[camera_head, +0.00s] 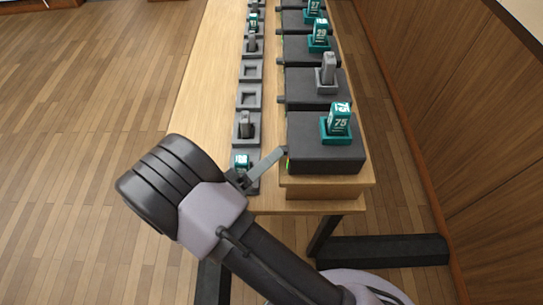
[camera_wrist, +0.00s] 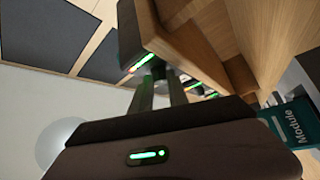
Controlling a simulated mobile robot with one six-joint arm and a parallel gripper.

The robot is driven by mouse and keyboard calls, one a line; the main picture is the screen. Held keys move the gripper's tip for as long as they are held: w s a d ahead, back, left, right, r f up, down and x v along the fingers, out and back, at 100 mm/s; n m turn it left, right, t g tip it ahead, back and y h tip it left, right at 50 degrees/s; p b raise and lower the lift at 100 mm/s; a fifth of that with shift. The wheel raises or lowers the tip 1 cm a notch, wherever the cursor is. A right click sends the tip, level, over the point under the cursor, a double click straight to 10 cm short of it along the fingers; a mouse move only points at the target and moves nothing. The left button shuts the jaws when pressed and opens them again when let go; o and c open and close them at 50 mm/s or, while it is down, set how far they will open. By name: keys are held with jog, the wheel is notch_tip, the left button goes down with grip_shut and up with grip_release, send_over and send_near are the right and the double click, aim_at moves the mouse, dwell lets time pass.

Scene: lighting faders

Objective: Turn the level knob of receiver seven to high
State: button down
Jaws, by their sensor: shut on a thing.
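The nearest receiver, a dark grey box (camera_head: 325,160), stands at the near end of the raised wooden shelf and carries a teal module marked 75 (camera_head: 339,124). My gripper (camera_head: 281,153) reaches its left face and is shut on the level knob there. The knob (camera_wrist: 157,68) shows as a small dark shape between the fingertips in the wrist view, mostly hidden by them. A green light strip (camera_wrist: 142,62) glows on the box edge beside it. No receiver number seven is readable, and the knob's setting cannot be told.
More dark receivers (camera_head: 302,88) stand in a row behind, with small knobs (camera_head: 281,100) on their left faces. A row of grey holders (camera_head: 249,97), some empty, lies left of them. A wooden wall (camera_head: 460,120) is at the right; open floor (camera_head: 80,90) lies left.

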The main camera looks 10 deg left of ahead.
dwell(0.4)
jog(key=c, duration=1.3)
grip_release()
